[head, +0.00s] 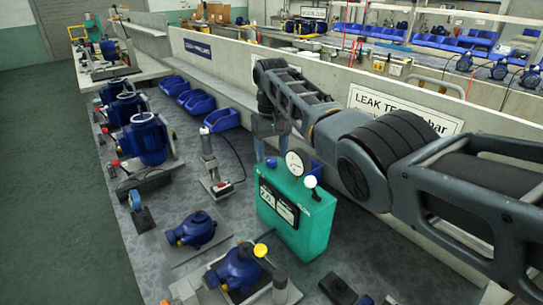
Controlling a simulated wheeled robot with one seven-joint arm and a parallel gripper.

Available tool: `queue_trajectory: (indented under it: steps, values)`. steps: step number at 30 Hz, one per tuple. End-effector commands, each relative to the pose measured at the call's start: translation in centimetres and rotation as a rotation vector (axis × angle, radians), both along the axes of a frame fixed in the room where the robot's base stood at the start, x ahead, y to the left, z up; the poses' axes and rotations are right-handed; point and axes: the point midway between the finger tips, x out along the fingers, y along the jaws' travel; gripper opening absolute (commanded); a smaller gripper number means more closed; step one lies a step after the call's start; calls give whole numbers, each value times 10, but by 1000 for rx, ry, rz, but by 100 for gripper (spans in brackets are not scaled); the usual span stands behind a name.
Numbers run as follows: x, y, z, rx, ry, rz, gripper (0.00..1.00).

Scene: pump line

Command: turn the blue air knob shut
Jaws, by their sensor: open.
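The blue air knob (271,162) sits on top of the teal test box (305,232), near its back left corner. My gripper (269,152) points down from the arm, just above the knob in this view. Its jaws are open. The fingertips are small and close to the gauge, so I cannot tell whether they touch the knob or stand around it. A round white gauge (297,163) rises beside the knob on the right. A lever with a white ball (311,181) stands at the box's front right.
Blue pumps (146,139) line the left of the grey bench. Another pump with a yellow cap (236,268) sits in front of the box. A small stand (213,172) is left of the box. A low wall with a leak-test sign (398,108) runs behind.

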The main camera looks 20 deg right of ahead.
Motion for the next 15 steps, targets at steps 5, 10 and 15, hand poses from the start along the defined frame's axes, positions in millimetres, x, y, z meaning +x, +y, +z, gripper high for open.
queue_trajectory:
  steps: [5,10,15]
  values:
    - [1,0,31,-1,-3,0,60]
    - [1,0,51,0,-2,0,60]
    - [0,0,58,0,-1,0,60]
